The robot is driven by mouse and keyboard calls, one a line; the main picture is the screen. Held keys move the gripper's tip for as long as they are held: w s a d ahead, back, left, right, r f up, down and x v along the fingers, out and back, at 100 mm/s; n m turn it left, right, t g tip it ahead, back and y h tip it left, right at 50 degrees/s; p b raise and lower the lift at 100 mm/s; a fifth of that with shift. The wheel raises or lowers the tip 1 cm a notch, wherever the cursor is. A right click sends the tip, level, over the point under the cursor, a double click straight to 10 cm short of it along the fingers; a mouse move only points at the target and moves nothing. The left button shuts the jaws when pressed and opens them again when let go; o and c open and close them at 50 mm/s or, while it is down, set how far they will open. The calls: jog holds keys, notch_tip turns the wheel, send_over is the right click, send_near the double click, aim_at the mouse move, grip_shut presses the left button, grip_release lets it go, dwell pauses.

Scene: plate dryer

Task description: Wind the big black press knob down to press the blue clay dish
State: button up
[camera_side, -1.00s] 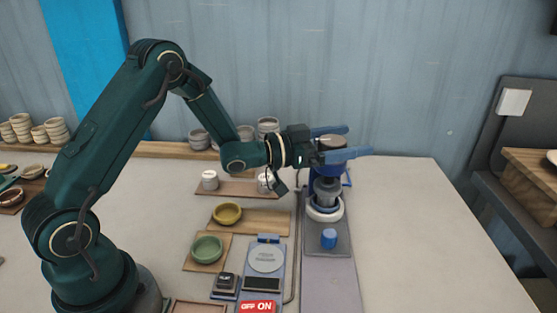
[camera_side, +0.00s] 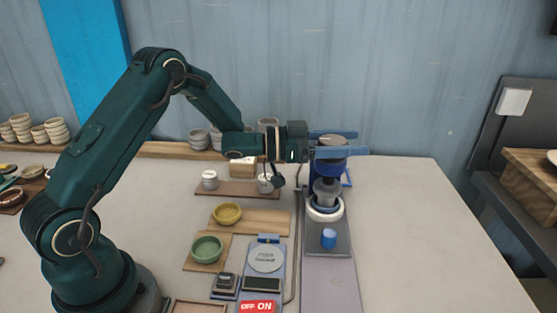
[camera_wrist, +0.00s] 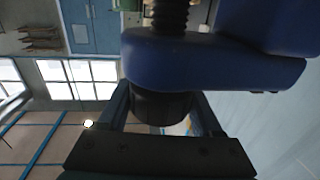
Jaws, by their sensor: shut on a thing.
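The black press knob (camera_side: 333,140) is the dark round disc on top of the blue press (camera_side: 331,168). My gripper (camera_side: 338,145) comes in from the left, its two blue fingers on either side of the knob. In the wrist view the knob (camera_wrist: 162,106) sits between my fingers (camera_wrist: 162,112), below the blue press arm and its dark screw. My gripper is shut on the knob. A grey press head (camera_side: 326,190) hangs over a white ring (camera_side: 323,213). I cannot make out the blue clay dish under the press.
A small blue cylinder (camera_side: 328,239) stands on the grey press base in front. A yellow bowl (camera_side: 227,213) and a green bowl (camera_side: 207,248) sit on boards to the left. A scale (camera_side: 265,258) and an OFF/ON sign (camera_side: 257,307) are nearby. The right of the table is clear.

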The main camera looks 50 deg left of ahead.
aim_at(321, 139)
jog(key=shift+s+d+m+g+h, duration=0.15)
jog(key=shift+d+m+g+h, duration=0.05)
jog(key=shift+m+g+h, duration=0.85)
jog(key=o, duration=1.4)
jog(key=shift+v, duration=2.6)
